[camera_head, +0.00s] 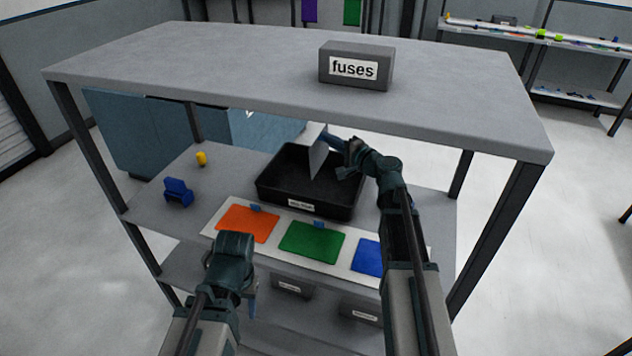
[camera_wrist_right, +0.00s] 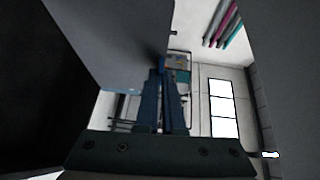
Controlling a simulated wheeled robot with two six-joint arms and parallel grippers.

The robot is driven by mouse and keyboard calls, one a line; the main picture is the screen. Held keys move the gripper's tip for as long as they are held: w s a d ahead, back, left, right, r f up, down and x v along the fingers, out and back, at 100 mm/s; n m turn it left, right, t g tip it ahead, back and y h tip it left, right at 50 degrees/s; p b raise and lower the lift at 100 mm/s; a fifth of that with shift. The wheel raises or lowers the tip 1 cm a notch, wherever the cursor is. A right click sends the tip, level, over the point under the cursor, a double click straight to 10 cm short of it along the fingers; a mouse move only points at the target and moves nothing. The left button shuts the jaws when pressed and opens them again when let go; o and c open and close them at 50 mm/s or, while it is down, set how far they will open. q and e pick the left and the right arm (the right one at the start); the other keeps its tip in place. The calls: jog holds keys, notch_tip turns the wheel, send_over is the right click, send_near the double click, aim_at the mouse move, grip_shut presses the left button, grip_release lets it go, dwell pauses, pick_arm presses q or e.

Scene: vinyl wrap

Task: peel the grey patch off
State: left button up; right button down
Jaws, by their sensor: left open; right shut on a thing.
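The grey patch (camera_head: 318,156) hangs tilted from my right gripper (camera_head: 343,143), over the black bin (camera_head: 282,203). It is clear of the white board (camera_head: 213,226). In the right wrist view the patch (camera_wrist_right: 105,40) spreads to the upper left, and the right fingers (camera_wrist_right: 163,75) are shut on its blue tab. An orange patch (camera_head: 247,224), a green patch (camera_head: 311,242) and a blue patch (camera_head: 367,257) lie on the board. My left gripper (camera_head: 241,288) is open and empty in front of the board; its fingertips are partly hidden.
A shelf top with a grey fuses box (camera_head: 336,66) overhangs the work shelf. A blue object (camera_head: 178,191) and a small yellow object (camera_head: 202,158) stand left of the bin. Labelled boxes (camera_head: 291,286) sit on the shelf below. The work shelf's left part is mostly free.

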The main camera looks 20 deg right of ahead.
aim_at(322, 152)
jog(key=shift+f+b, duration=3)
jog(key=shift+f, duration=0.05)
jog(key=c, duration=1)
grip_release()
jog(key=shift+o, duration=0.2)
jog(key=v, duration=1.3)
jog(key=shift+s+p, duration=0.4)
jog(key=shift+p, duration=0.05)
jog(key=shift+d+r, duration=0.1)
jog(key=shift+r, duration=0.05)
